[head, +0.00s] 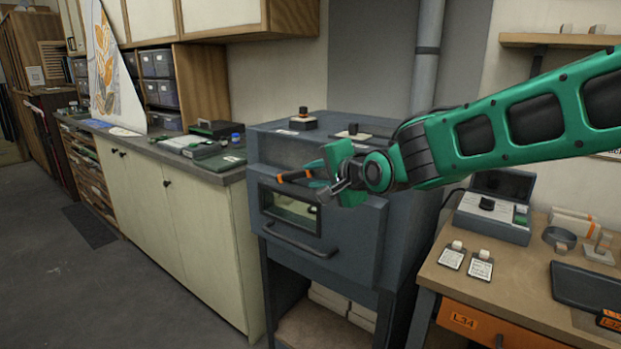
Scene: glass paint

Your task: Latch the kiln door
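The kiln (345,220) is a dark blue-grey box on legs in the middle of the head view. Its front door (345,240) appears closed, with a small window (291,210) and a bar handle (300,244) below it. A short orange-brown latch grip (293,175) sticks out above the window, pointing left. My gripper (322,188) reaches in from the right, in front of the door's upper part and close to the latch grip. I cannot tell whether it touches the grip or whether its fingers are apart. My gripper and wrist hide part of the door's upper right.
A workbench (465,280) with a grey case (492,210), small tagged blocks and a dark tray stands at the right. A long cabinet counter (165,150) stands at the left. Small blocks (303,120) sit on the kiln top.

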